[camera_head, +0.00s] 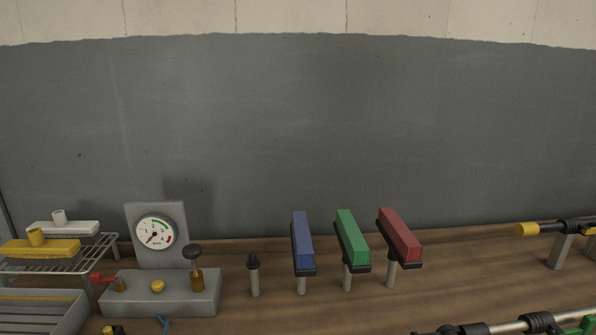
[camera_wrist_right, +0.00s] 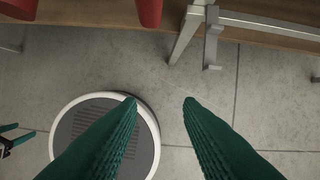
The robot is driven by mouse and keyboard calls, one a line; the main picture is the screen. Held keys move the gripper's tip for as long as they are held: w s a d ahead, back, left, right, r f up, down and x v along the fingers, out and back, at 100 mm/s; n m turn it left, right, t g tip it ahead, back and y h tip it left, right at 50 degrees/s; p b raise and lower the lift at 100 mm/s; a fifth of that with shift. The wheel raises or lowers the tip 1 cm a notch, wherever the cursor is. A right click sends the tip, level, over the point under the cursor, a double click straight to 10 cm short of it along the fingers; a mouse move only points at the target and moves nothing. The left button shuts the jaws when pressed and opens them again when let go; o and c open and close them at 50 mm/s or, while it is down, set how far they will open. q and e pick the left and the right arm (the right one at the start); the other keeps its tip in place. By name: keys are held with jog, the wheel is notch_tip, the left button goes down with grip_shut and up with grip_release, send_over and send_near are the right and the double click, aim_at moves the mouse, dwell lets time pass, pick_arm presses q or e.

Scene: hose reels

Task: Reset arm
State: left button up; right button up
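My right gripper (camera_wrist_right: 158,100) is in the right wrist view. Its two green ribbed fingers are spread wide apart with nothing between them, so it is open and empty above the grey tiled floor. At the left edge of that view, a small black part with teal pieces (camera_wrist_right: 10,138) looks like my left gripper; it is too small and cut off to tell its opening. Neither gripper shows in the head view.
The wooden bench (camera_head: 455,265) holds a pressure gauge (camera_head: 155,233), blue (camera_head: 302,240), green (camera_head: 352,238) and red (camera_head: 399,234) blocks on posts, and a wire rack (camera_head: 100,247) at left. Rods with nozzles (camera_head: 527,229) lie at right. A metal trestle leg (camera_wrist_right: 187,38) stands under the bench.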

jog(key=s+d+f+g, duration=0.1)
jog(key=s+f, duration=0.3)
jog(key=f, duration=0.6)
jog(key=s+f, duration=0.3)
jog(key=f, duration=0.7)
jog(key=s+d+f+g, duration=0.1)
jog(key=s+d+f, duration=0.1)
jog(key=s+f, duration=0.7)
jog(key=s, duration=0.3)
jog(key=shift+s+d, duration=0.15)
jog(key=shift+s, duration=0.05)
